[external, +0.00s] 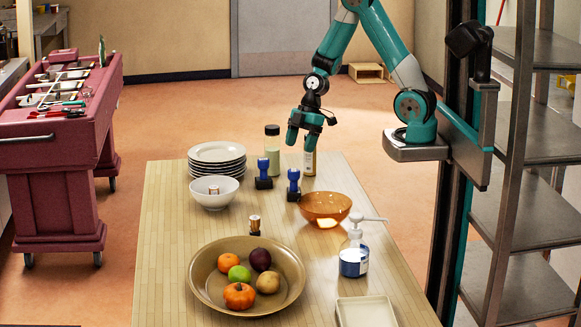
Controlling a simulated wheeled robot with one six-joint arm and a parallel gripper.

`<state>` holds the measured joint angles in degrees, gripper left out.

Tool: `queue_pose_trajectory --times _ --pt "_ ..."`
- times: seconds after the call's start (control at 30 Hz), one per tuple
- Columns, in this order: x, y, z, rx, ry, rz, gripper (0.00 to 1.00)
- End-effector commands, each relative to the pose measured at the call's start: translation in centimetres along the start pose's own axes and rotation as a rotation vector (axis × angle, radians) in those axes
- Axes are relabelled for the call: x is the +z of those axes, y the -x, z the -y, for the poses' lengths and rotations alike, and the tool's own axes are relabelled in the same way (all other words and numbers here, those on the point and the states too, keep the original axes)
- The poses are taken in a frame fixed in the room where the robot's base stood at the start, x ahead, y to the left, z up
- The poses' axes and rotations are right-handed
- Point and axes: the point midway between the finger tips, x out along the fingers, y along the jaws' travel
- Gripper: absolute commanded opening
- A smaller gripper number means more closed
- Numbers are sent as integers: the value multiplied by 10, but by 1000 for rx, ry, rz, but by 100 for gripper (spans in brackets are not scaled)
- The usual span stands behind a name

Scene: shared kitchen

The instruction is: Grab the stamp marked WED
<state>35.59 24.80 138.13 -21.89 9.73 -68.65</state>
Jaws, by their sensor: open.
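Two stamps with blue handles and dark bases stand upright on the wooden table, the left one (264,174) and the right one (293,186). A smaller stamp-like item with a brown top and dark base (254,226) stands nearer the camera, behind the fruit dish. Any lettering is too small to read, so I cannot tell which is marked WED. My gripper (300,142) is open and points down, above the far part of the table. It appears beyond the blue stamps and holds nothing; its fingers partly hide a bottle.
On the table (170,265) are stacked plates (217,153), a white bowl (214,200) holding a small item, two bottles (272,150) (310,163), an orange bowl (326,207), a fruit dish (205,290), a pump bottle (354,262) and a tray (366,313). Shelving (530,130) stands right.

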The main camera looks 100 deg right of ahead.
Motion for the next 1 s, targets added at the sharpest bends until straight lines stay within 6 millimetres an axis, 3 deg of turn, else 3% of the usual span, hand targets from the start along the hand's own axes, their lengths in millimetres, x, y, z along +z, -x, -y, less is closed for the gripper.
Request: queue_pose_trajectory --times 0.23,0.53,0.8,1.0 --pt "0 -43 0 -3 0 1 69" --pt "1 -61 0 -2 -1 1 69" --pt "6 -94 0 -4 0 2 69" --pt "6 -107 -1 -1 0 1 69"
